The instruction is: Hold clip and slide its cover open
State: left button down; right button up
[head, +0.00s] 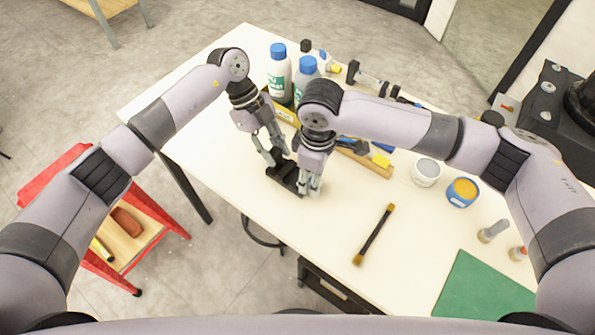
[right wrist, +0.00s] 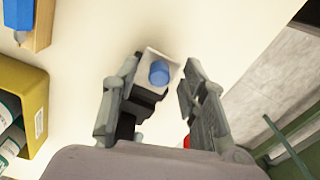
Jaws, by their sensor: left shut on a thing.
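The black clip (head: 283,178) is low over or on the white table near its front left edge; I cannot tell whether it touches. My left gripper (head: 274,160) is shut on the clip from the far side. My right gripper (head: 311,191) is at the clip's right end, pointing down. In the right wrist view, its fingers (right wrist: 160,70) stand apart, with a dark part of the clip (right wrist: 148,92) close to the left finger. A white square piece with a blue round knob (right wrist: 159,72) shows between the fingertips. Whether the fingers touch it is unclear.
A white jar (head: 426,172), a blue jar (head: 463,192), a dark rod (head: 374,235) and a green mat (head: 480,288) are to the right. The table between clip and rod is clear.

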pick_arm(q)
jog(key=shift+s, duration=0.1)
pick_arm(e)
notch_tip(320, 180, up, 12)
dwell(0.5)
dwell(0.5)
pick_arm(q)
jog(key=c, duration=1.2)
grip_release()
jog(key=shift+c, duration=0.2)
